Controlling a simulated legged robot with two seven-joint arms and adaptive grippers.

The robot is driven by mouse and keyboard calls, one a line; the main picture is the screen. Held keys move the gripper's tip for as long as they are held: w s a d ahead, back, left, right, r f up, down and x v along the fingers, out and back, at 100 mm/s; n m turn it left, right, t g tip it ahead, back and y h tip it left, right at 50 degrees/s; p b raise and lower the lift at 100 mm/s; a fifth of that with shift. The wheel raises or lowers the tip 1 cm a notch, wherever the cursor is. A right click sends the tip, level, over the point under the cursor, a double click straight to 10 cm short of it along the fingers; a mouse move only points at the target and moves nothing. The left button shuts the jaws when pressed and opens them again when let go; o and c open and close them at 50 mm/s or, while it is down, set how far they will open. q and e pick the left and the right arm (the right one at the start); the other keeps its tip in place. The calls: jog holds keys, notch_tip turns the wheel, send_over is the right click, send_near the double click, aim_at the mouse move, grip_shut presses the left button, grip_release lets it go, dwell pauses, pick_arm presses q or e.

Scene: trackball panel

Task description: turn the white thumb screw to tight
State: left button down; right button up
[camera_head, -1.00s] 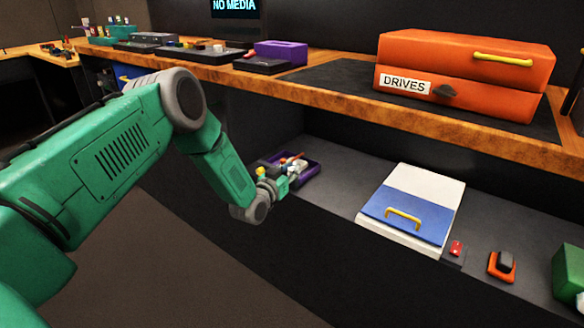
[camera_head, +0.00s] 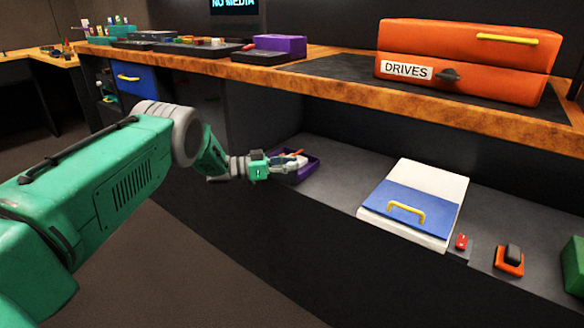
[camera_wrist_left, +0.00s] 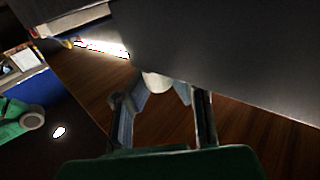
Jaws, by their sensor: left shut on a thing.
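The white thumb screw (camera_wrist_left: 156,82) shows as a pale rounded knob between the fingertips of my left gripper (camera_wrist_left: 162,92) in the left wrist view. The fingers stand on either side of it and are shut on it. Its far side is hidden by the dark panel edge, and I cannot read how tight it is. In the head view my left gripper (camera_head: 291,163) is over the purple trackball tray (camera_head: 310,172) on the lower shelf. It hides much of the tray there. My right gripper is not in view.
A white and blue box (camera_head: 435,190) with a yellow handle, a red switch (camera_head: 461,242) and an orange-based rocker (camera_head: 509,261) stand to the right on the shelf. The wooden counter (camera_head: 350,91) overhangs behind, with the orange DRIVES case (camera_head: 465,62) on it.

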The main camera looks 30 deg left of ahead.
pick_arm(q)
jog(key=shift+s+a+f+m+g+h, duration=0.15)
jog(key=shift+f+m+g+h, duration=0.15)
jog(key=shift+m+g+h, duration=0.55)
jog(key=c, duration=1.4)
grip_release()
jog(key=shift+a, duration=0.1)
jog(key=shift+o, duration=0.2)
jog(key=v, duration=1.2)
jog(key=shift+a, duration=0.1)
